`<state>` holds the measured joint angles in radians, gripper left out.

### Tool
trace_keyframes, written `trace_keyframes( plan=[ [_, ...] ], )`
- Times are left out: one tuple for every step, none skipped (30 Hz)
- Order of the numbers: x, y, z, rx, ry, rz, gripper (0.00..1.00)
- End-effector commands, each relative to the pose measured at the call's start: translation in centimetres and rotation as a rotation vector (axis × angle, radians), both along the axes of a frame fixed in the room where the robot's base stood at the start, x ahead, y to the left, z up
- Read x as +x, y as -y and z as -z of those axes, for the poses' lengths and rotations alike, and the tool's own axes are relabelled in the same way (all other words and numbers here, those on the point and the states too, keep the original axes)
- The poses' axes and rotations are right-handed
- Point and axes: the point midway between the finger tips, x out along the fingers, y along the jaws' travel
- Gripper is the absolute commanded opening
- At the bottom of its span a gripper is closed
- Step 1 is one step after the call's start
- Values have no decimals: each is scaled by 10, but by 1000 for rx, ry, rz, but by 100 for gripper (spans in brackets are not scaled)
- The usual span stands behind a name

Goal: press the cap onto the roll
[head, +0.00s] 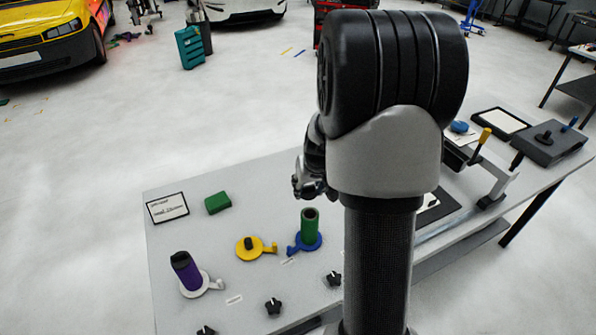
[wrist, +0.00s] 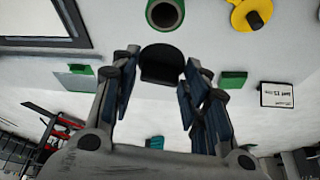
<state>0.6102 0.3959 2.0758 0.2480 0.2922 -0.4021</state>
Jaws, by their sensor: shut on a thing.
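The green roll (head: 309,224) stands upright on a blue holder (head: 305,245), its hollow top open. It also shows at the top of the wrist view (wrist: 166,12). My gripper (head: 300,187) is above the table, behind and higher than the green roll. In the wrist view my gripper (wrist: 160,72) is shut on a black cap (wrist: 160,56), held between the fingers. The cap is apart from the roll. In the head view the cap cannot be made out. A purple roll (head: 184,275) with a dark top stands on a white holder (head: 206,288).
A yellow holder (head: 255,250) with a short black piece stands between the two rolls. A green block (head: 218,203) and a framed card (head: 167,208) lie behind. Several black knobs (head: 273,306) line the front. A lever press (head: 485,160) stands to the right. My arm hides the table's middle.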

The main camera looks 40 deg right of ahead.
Motion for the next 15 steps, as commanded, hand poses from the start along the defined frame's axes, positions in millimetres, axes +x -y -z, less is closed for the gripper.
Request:
trace_keyframes(
  plan=[
    [-5,-1,-2,-1,1,7,31],
    [-7,-1,-2,-2,0,9,31],
    [-9,-1,-1,-2,0,12,31],
    [-10,-2,-1,-2,0,14,31],
    [-11,-2,0,-2,0,15,31],
    [-11,-2,2,-1,-1,16,31],
    [-11,-2,3,-1,-1,16,31],
    [-11,-2,4,-1,-1,16,31],
    [-11,-2,6,-1,-1,16,31],
    [-11,-2,8,-1,-1,16,31],
    [-11,-2,10,-1,-1,16,31],
    [-11,-2,13,-1,-1,15,31],
    [-11,-2,15,-1,-1,15,31],
    [-11,-2,18,-1,-1,15,31],
    [-11,-2,22,-1,-1,15,31]
  ],
)
